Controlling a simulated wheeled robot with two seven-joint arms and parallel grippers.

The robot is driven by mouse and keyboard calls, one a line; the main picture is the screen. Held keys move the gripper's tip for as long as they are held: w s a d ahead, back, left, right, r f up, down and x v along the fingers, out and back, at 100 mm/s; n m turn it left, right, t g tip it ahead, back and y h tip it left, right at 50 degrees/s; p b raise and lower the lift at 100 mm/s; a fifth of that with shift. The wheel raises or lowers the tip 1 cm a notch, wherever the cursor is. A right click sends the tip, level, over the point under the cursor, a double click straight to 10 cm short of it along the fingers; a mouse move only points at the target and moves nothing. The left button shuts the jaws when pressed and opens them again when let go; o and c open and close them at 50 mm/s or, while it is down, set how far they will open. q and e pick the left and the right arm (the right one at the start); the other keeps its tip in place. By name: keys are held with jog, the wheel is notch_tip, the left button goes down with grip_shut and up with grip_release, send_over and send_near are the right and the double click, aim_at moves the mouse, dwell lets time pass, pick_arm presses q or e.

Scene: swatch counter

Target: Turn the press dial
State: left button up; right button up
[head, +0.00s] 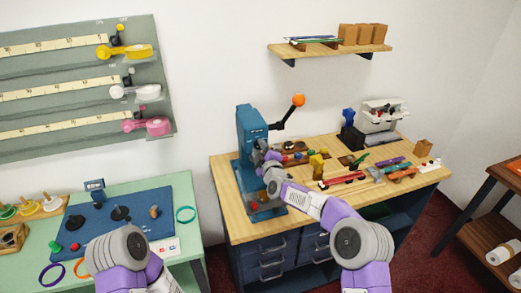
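The blue press (251,122) stands on the wooden workbench, with a black lever ending in an orange ball (298,100) raised to its right. My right arm reaches in from the lower right. My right gripper (261,152) is at the front of the press, close against it or touching; I cannot tell which. The press dial cannot be made out; the gripper and wrist cover part of the press front. The gripper's fingers are too small and hidden to show whether they are open or shut. My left arm shows at the lower left, but its gripper is not visible.
The wooden workbench (228,190) holds several small coloured items right of the press. A green table (183,187) with a blue mat (140,196) stands at left. A wall shelf (335,51) hangs above. A dark side table (480,170) is at right.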

jog(key=shift+c, duration=1.3)
